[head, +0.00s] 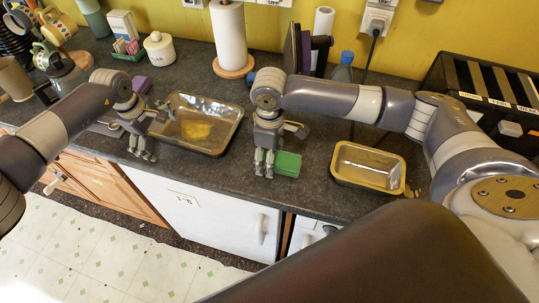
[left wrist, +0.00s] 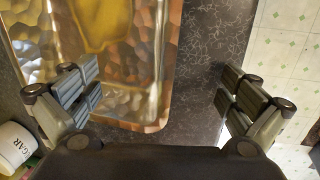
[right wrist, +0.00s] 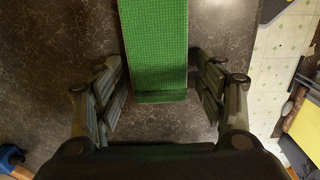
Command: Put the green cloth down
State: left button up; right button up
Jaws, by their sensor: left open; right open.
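The green cloth (head: 287,163) lies folded flat on the dark counter, near its front edge. In the right wrist view the green cloth (right wrist: 153,50) lies between and beyond the fingers. My right gripper (head: 264,172) is open just left of the cloth in the head view; in its wrist view the fingers (right wrist: 165,95) stand apart on either side of the cloth's near end. My left gripper (head: 143,154) is open and empty at the counter's front edge, beside the large metal tray (head: 232,133). In the left wrist view its fingers (left wrist: 160,100) are wide apart, with the tray's rim and bare counter between them.
The large tray holds a yellow item (head: 197,130). A smaller metal tray (head: 369,183) sits to the right. A paper towel roll (head: 229,38), a blue-capped bottle (head: 344,68) and a black rack (head: 490,95) stand behind. Bare counter shows between cloth and small tray.

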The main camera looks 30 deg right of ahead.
aim_at(282, 155)
notch_tip(282, 155, up, 12)
dwell(0.4)
jog(key=o, duration=0.8)
jog(key=shift+o, duration=0.2)
jog(key=d+f+m, duration=0.1)
jog(key=f+m, duration=0.3)
jog(key=m, duration=0.2)
jog(key=d+f+m, duration=0.1)
jog(key=f+m, duration=0.3)
jog(key=m, duration=0.2)
jog(key=s+d+f+m, duration=0.1)
jog(key=f+m, duration=0.3)
jog(key=m, duration=0.2)
jog(key=shift+s, duration=0.1)
